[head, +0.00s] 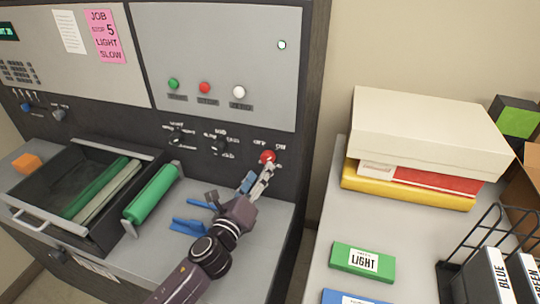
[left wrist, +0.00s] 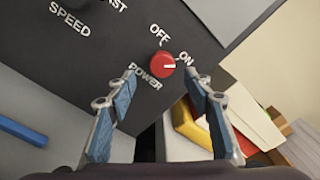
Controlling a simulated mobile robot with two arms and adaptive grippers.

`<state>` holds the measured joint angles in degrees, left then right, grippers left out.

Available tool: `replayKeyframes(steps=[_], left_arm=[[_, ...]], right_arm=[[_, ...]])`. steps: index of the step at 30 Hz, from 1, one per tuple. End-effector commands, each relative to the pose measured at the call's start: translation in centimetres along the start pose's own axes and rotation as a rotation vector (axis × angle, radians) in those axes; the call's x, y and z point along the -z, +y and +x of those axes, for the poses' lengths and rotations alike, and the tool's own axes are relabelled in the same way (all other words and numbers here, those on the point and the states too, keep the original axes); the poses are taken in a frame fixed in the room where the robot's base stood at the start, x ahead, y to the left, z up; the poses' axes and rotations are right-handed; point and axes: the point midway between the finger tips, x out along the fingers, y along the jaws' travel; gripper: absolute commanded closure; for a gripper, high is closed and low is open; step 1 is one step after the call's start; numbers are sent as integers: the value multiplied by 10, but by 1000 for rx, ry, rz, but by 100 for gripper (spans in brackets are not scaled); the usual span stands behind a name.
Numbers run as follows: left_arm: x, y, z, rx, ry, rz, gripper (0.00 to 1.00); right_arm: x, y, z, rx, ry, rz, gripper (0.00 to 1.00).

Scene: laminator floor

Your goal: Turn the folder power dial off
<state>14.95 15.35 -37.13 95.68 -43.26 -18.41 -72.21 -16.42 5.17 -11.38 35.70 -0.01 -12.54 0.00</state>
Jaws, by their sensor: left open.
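The red power dial (head: 267,157) is on the dark front panel at its right end. In the left wrist view the dial (left wrist: 161,63) shows a white mark pointing right, toward the ON side. The OFF label (left wrist: 159,35) is above the dial, and POWER (left wrist: 145,77) is below left. My left gripper (head: 261,180) is just in front of and below the dial in the head view. In the left wrist view its open fingers (left wrist: 161,84) stand to either side, with the dial between and slightly beyond the tips. They hold nothing. My right gripper is not in view.
Other knobs (head: 220,145) sit left of the dial. A green roller (head: 151,194) and a black drawer (head: 28,190) are left of my arm. Blue pieces (head: 190,226) lie nearby. At right, a side table holds a white box (head: 425,130) and a green LIGHT box (head: 362,262).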

Motion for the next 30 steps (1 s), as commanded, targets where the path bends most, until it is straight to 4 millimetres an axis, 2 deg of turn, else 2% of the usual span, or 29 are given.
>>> replayKeyframes(steps=[4,9,13,20,26,30], left_arm=[[-2,-2,22,-1,-2,-6,53],[-1,-1,47,-3,-2,-8,53],[-1,0,60,-4,-3,-8,53],[0,0,68,-3,-1,-9,53],[-1,1,68,-3,-1,-9,53],[-1,1,68,-3,-1,-9,68]], right_arm=[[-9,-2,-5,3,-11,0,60],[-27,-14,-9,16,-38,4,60],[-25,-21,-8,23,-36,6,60],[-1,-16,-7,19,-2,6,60],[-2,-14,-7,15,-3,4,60],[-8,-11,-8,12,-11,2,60]])
